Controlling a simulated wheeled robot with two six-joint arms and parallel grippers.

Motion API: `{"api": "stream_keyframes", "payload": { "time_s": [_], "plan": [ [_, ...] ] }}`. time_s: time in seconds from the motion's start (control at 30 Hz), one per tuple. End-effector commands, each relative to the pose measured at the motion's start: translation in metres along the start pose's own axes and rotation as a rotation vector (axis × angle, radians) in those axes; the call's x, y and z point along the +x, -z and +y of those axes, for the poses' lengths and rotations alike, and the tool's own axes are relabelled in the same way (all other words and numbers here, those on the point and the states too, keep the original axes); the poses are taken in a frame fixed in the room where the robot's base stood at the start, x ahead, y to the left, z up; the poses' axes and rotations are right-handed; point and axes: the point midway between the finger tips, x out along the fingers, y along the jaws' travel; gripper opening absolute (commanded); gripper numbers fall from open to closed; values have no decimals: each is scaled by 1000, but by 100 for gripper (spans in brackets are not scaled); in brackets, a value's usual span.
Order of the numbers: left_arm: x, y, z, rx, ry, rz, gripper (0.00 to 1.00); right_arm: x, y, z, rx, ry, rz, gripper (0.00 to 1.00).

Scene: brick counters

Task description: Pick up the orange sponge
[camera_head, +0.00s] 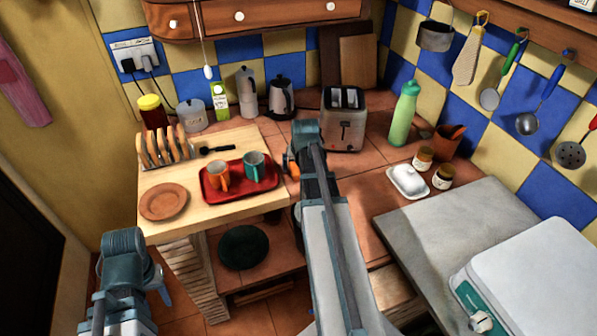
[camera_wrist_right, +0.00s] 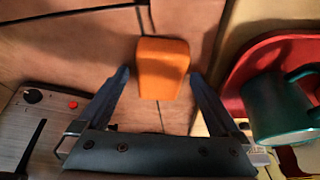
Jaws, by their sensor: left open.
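The orange sponge (camera_wrist_right: 162,67) lies on the tiled counter in the right wrist view. My right gripper (camera_wrist_right: 159,78) is open, with its two blue fingers on either side of the sponge's near part. A gap shows at the left finger; the right finger is very near the sponge, and I cannot tell if it touches. In the head view a bit of the sponge (camera_head: 293,171) shows beside my right wrist, which hides the rest. My left gripper (camera_head: 161,286) is low at the bottom left, empty and away from the counter, mostly hidden by its own arm.
A red tray (camera_head: 208,194) with an orange mug (camera_head: 219,177) and a teal mug (camera_head: 254,165) stands left of the sponge. The toaster (camera_head: 343,119) is close on the other side. A green bottle (camera_head: 404,115) and a butter dish (camera_head: 408,181) stand further right.

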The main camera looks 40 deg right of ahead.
Motion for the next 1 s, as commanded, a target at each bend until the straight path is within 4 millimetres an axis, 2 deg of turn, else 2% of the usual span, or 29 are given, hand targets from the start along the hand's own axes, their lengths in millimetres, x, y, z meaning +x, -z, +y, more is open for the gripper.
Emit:
{"api": "stream_keyframes", "payload": {
  "time_s": [0.03,0.07,0.43,0.77,1.0],
  "plan": [
    [0,0,0,0,0,0,50,0,0,0,0,0,0,89],
    [0,0,0,0,0,0,50,0,0,0,0,0,0,84],
    [0,0,0,0,0,0,50,0,0,0,0,0,0,17],
    [-2,0,0,0,0,0,50,-2,1,0,0,0,0,15],
    [-17,-1,-2,0,0,0,50,-16,7,-4,-2,1,0,15]
  ]
}}
